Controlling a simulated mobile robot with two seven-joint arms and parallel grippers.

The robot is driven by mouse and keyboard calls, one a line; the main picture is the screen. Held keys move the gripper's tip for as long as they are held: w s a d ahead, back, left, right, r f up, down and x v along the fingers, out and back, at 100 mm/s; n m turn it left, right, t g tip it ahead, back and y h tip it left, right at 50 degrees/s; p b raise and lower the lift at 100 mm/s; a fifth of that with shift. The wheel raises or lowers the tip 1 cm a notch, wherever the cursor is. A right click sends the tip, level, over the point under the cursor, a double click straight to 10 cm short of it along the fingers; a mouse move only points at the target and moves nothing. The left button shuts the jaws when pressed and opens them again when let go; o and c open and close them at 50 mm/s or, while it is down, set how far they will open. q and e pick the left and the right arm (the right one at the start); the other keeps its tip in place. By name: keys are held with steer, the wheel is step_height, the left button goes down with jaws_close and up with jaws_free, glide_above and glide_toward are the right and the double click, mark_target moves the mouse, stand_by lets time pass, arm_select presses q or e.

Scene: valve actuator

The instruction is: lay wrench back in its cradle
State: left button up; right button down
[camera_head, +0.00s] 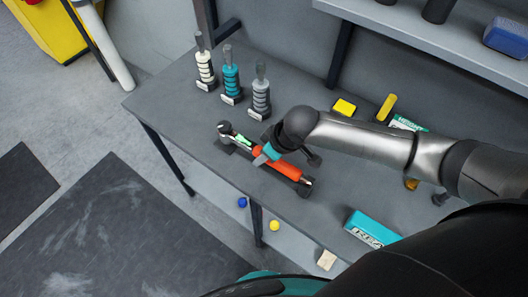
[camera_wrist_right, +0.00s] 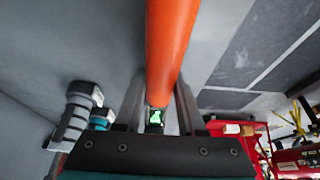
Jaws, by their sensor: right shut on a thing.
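The wrench has an orange handle (camera_head: 282,168), a small green display and a dark ratchet head (camera_head: 224,128). It lies lengthwise over the front part of the grey bench. My right gripper (camera_head: 264,156) is shut on it near the display. In the right wrist view the orange handle (camera_wrist_right: 172,45) runs up from between the fingers (camera_wrist_right: 157,108), with the green display between them. Dark cradle supports (camera_head: 304,188) show under the handle end and near the head. I cannot tell whether the wrench touches them. My left gripper is not in view.
Three upright tools, white (camera_head: 205,68), teal (camera_head: 231,80) and grey (camera_head: 261,96), stand behind the wrench. Yellow blocks (camera_head: 344,107) and a teal box (camera_head: 370,229) are on the bench (camera_head: 165,88). A shelf (camera_head: 430,42) overhangs the back. The left bench end is clear.

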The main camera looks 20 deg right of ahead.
steer(key=shift+f+b, duration=0.3)
steer(key=shift+f, duration=0.25)
steer(key=shift+c, duration=2.1)
jaws_free()
steer(key=shift+s+f, duration=0.1)
steer(key=p+v, duration=0.2)
steer(key=v, duration=1.3)
steer(key=shift+r, duration=0.25)
